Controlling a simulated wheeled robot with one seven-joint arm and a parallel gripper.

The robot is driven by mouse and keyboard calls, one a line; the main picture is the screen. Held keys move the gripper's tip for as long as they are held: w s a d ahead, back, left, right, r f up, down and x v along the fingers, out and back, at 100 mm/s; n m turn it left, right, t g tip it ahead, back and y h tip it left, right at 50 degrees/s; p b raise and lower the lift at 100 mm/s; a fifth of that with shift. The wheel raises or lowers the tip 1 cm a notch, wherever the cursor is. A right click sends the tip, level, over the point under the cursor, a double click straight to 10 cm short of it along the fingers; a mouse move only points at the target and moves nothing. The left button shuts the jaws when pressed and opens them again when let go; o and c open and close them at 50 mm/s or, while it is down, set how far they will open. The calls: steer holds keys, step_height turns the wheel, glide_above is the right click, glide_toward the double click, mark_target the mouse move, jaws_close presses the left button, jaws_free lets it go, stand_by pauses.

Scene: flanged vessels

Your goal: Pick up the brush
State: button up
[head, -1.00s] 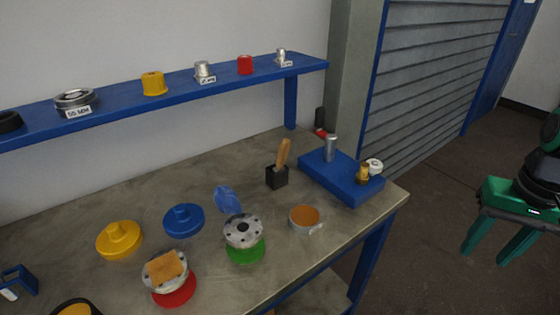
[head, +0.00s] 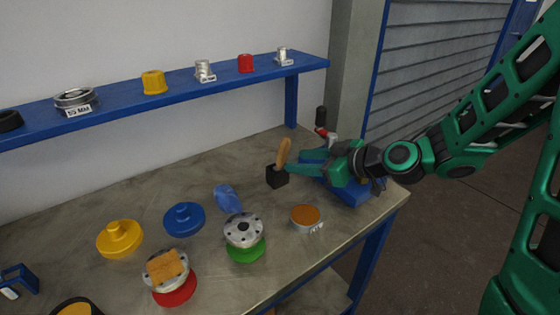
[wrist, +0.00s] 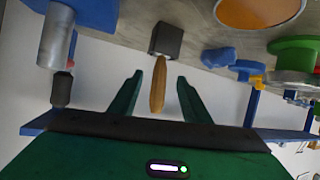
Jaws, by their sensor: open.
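The brush shows as a tan wooden handle (head: 284,152) standing up out of a small black square holder (head: 277,177) on the workbench. In the wrist view the handle (wrist: 158,84) lies between the two green fingers, with the black holder (wrist: 166,40) beyond it. My gripper (head: 290,168) is at the handle from the right side. In the wrist view my gripper (wrist: 158,78) is open, with a gap on each side of the handle. The brush's lower end is hidden inside the holder.
A blue block (head: 350,188) with metal parts lies under my arm. An orange-filled tin (head: 305,217), a flanged vessel on a green base (head: 244,232), and blue (head: 184,219) and yellow (head: 120,238) flanged pieces stand nearby. A blue shelf (head: 220,78) runs along the wall.

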mark_target(281, 161)
steer(key=x, duration=1.1)
steer(key=shift+a+r, duration=0.15)
steer(key=shift+r, duration=0.25)
jaws_close()
